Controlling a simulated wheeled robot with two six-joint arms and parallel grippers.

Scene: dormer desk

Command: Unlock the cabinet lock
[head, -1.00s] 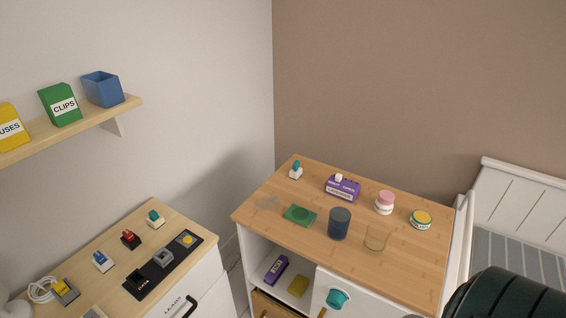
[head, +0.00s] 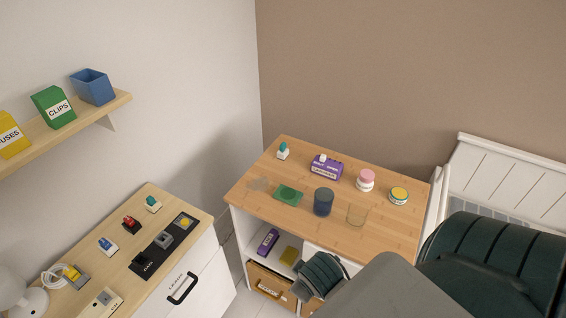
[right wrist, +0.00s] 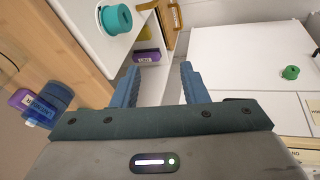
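A round teal knob-like lock (right wrist: 115,19) sits on the white cabinet door (right wrist: 94,45) in the right wrist view. In the head view my right arm and gripper hide it. My right gripper (head: 318,274) is in front of the cabinet. Its two blue-grey fingers stand apart with nothing between them in the right wrist view (right wrist: 160,82). The lock lies beyond the left finger, apart from it. My left gripper is not in view.
The wooden cabinet top (head: 255,205) holds a dark blue cup (head: 323,202), a glass, jars and boxes. An open shelf holds a purple box (head: 268,242) and yellow block (head: 289,255), above a wooden drawer (head: 268,284). A small green knob (right wrist: 290,72) shows on another white front.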

